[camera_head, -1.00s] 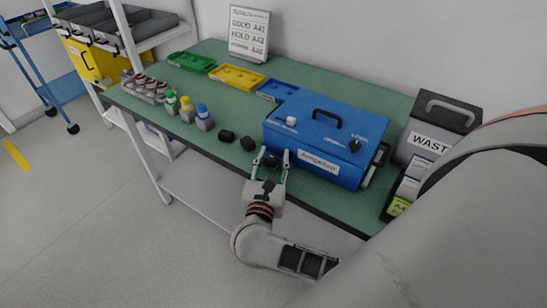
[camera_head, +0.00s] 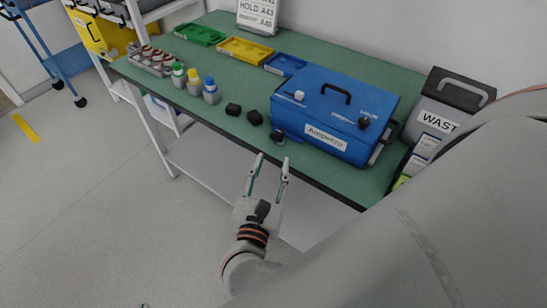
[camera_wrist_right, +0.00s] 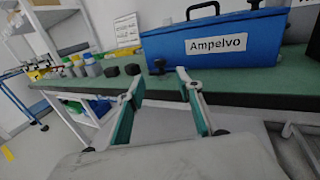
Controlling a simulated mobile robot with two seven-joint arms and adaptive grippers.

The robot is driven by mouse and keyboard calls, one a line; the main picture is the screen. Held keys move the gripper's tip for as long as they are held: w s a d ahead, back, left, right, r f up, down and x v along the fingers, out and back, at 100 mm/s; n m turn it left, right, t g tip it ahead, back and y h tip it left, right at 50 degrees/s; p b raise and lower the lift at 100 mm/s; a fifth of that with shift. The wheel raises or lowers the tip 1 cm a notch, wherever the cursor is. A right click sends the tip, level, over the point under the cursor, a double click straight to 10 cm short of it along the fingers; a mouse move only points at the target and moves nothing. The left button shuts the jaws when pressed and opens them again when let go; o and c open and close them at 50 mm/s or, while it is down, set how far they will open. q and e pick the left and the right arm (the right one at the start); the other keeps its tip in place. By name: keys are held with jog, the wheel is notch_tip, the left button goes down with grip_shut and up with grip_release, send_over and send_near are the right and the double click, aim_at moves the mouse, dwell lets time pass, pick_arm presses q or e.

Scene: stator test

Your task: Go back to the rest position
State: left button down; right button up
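My right gripper (camera_head: 268,163) is open with nothing between its fingers. It hangs in front of the table's front edge, apart from it. In the right wrist view, its two fingers (camera_wrist_right: 155,80) are spread, with the table edge and the blue tester box behind them. At the bottom edge of the head view a tiny teal tip (camera_head: 143,305) shows, perhaps of my left gripper; the rest is out of frame.
On the green table (camera_head: 215,118) stand the blue box labelled Ampelvo (camera_head: 340,90), a grey waste bin (camera_head: 430,105), several black parts (camera_head: 254,117), capped bottles (camera_head: 193,85) and coloured trays (camera_head: 245,50).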

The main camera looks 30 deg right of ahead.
dwell(0.5)
jog(key=w+a+r+n+t+y, duration=0.1)
jog(key=a+r+n+t+y, duration=0.3)
jog(key=n, duration=0.5)
jog(key=w+a+r+n+t+y, duration=0.1)
jog(key=r+n+t+y, duration=0.1)
jog(key=n+t, duration=0.5)
jog(key=s+a+f+n+g+y, duration=0.1)
jog(key=a+f+n+g+y, duration=0.2)
jog(key=f+n+y, duration=0.65)
jog(key=s+a+f+n+g+y, duration=0.1)
jog(key=a+f+n+g+y, duration=0.2)
jog(key=n, duration=1.2)
jog(key=s+d+f+n+g+h, duration=0.1)
jog(key=s+d+f+n+g, duration=0.2)
jog(key=f, duration=0.5)
jog(key=s+d+f+n+g+h, duration=0.2)
jog(key=s+d+f+n+g, duration=0.2)
jog(key=f, duration=0.4)
jog(key=shift+s+d+f+n, duration=0.2)
jog(key=shift+s+n, duration=0.2)
jog(key=shift+n, duration=0.45)
